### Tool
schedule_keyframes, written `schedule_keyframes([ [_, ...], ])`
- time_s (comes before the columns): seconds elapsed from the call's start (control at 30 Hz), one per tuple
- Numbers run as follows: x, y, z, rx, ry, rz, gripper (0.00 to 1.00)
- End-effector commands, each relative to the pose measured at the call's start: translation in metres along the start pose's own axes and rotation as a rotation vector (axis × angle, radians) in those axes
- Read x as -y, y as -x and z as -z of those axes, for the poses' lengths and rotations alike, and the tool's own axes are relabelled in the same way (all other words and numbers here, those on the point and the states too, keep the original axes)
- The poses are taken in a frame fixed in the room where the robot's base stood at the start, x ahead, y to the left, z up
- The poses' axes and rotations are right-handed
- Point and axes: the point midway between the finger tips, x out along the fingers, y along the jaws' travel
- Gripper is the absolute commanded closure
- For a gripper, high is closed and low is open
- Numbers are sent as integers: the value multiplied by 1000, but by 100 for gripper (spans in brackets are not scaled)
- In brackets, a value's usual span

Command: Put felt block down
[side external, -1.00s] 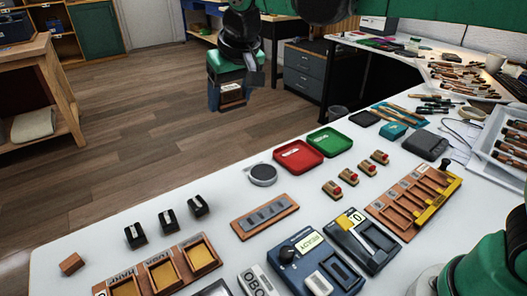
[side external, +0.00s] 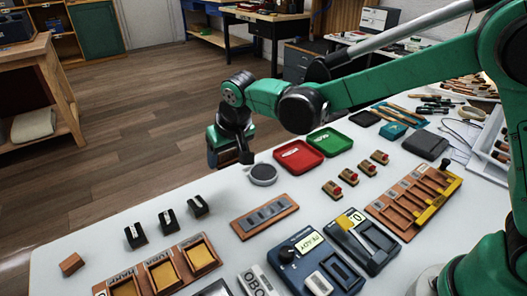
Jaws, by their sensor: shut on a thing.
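My gripper (side external: 243,157) hangs at the left end of my green arm, left of the round grey-topped dish (side external: 263,174), above or beyond the table's far edge; its exact height is hard to tell. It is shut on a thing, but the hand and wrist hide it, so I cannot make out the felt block. Three small black blocks with white labels stand apart in a row on the white table, near (side external: 136,236), middle (side external: 167,221) and far (side external: 198,206). A wooden tray (side external: 148,284) with yellow-orange pads in its compartments lies in front of them.
A red tray (side external: 299,157) and a green tray (side external: 330,141) lie right of the dish. A wooden slotted strip (side external: 264,216), a blue device reading READY (side external: 310,243) and a grey device (side external: 360,245) stand nearer. A small wooden cube (side external: 72,264) lies at left. The left tabletop has free room.

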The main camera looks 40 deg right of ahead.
Motion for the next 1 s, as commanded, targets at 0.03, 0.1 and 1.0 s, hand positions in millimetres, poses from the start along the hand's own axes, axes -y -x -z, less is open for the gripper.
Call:
schedule_keyframes([
  [0.03,0,-11,-4,0,0,0,100],
  [0.1,0,-21,-8,0,0,0,100],
  [1.0,0,-75,-31,0,0,0,100],
])
